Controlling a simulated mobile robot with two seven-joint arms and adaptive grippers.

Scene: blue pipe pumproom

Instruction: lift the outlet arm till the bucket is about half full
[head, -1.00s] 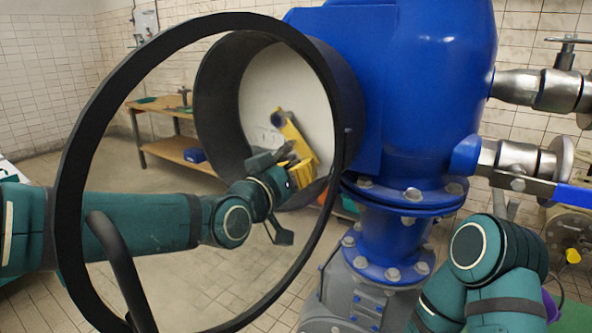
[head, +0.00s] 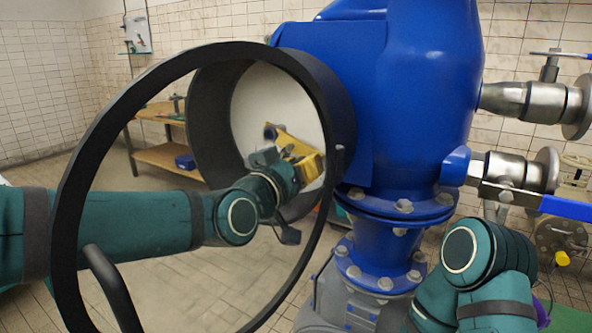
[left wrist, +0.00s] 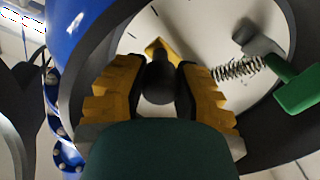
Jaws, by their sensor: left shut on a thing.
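A yellow arm (head: 292,141) sits in front of the white face (head: 262,100) of the round black housing on the blue pump. It slopes down to the right from a dark blue pivot (head: 270,131). My left gripper (head: 308,168) reaches through the big black ring to the arm's lower end. In the left wrist view its yellow fingers are shut around a black ball knob (left wrist: 159,82), with a yellow tip (left wrist: 158,48) just behind it. My right forearm shows at the lower right, but its gripper is out of view. I cannot make out a bucket or its fill level for sure.
The black ring (head: 72,190) encircles my left arm. A blue-handled valve (head: 567,206) and steel pipe fittings are at the right. A purple edge (head: 543,314) shows low at the right. A wooden bench (head: 165,157) stands behind. In the wrist view a green lever (left wrist: 300,88) with a spring lies at the right.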

